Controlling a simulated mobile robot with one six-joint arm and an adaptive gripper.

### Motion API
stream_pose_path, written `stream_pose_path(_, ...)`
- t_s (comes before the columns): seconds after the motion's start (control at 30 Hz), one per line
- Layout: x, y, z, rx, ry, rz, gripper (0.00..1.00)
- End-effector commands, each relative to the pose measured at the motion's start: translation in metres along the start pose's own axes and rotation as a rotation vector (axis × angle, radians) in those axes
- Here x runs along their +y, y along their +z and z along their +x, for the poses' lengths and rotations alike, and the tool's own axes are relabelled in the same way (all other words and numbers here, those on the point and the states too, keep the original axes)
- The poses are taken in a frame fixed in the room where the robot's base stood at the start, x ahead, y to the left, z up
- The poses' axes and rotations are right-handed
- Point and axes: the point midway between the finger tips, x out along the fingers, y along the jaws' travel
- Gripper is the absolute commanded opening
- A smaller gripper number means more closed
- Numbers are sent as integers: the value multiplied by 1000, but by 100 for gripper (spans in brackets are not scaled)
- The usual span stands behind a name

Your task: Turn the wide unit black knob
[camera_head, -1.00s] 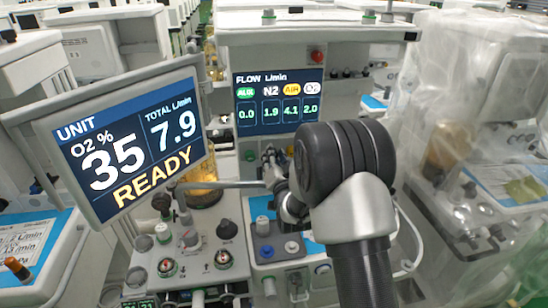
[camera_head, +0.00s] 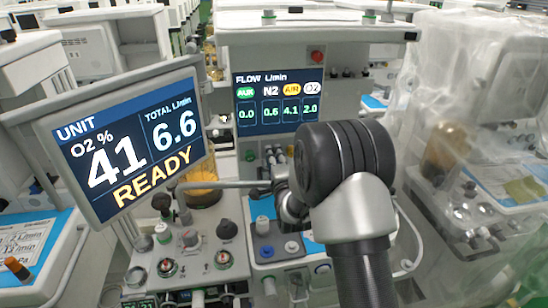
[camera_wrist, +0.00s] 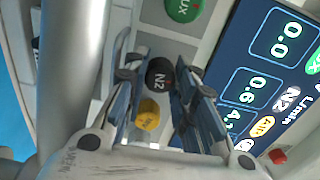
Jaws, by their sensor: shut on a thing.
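The black knob (camera_wrist: 160,76), marked N2, sits between the fingers of my gripper (camera_wrist: 158,88) in the wrist view. The gripper is shut on it, with one finger on either side. A yellow knob (camera_wrist: 148,114) lies just beside it, partly between the fingers, and a green knob (camera_wrist: 184,7) is on the other side, clear of them. In the head view my gripper (camera_head: 275,160) reaches the panel under the flow screen; my arm and gripper largely hide the knobs there. The flow screen (camera_head: 278,101) reads 0.6 under N2.
The tilted unit screen (camera_head: 130,140) stands close on the left, reading O2 41, total 6.6 and READY. Below are smaller knobs and gauges (camera_head: 222,258). A plastic-covered cart (camera_head: 450,150) stands on the right.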

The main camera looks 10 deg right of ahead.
Motion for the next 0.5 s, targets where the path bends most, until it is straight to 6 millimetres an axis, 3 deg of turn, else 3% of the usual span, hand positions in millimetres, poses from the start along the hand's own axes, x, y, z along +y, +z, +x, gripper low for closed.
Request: stream_pose_path(0.5, 0, 0, 0, 0, 1, 193, 1)
